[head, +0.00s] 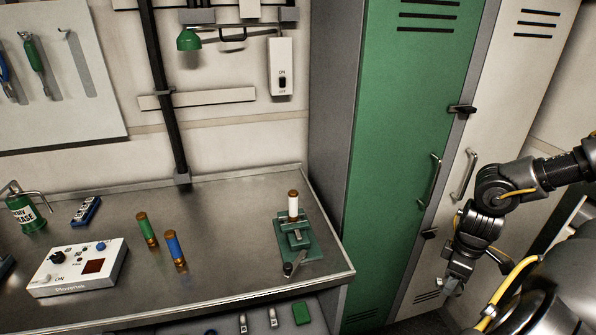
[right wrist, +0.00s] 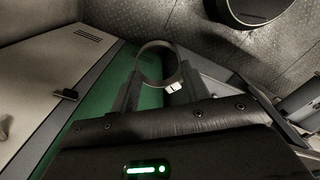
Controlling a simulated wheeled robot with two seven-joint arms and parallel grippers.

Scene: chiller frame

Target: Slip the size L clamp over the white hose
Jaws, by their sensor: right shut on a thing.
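The white hose (head: 293,205) stands upright in a green vise (head: 295,238) near the right end of the bench, with brown ends. My right gripper (head: 452,287) is right of the bench, in front of the lockers and well away from the hose. In the right wrist view, it is shut on a dark round clamp (right wrist: 173,87) with a small white block on its band. The clamp's ring is empty and sticks out beyond the fingertips. Its size marking cannot be read. My left gripper is not in view.
A green hose (head: 147,230) and a blue hose (head: 175,248) stand on the bench. A white control box (head: 78,268) and a green can (head: 25,214) are at the left. A green locker (head: 400,130) with protruding handles stands behind my right arm.

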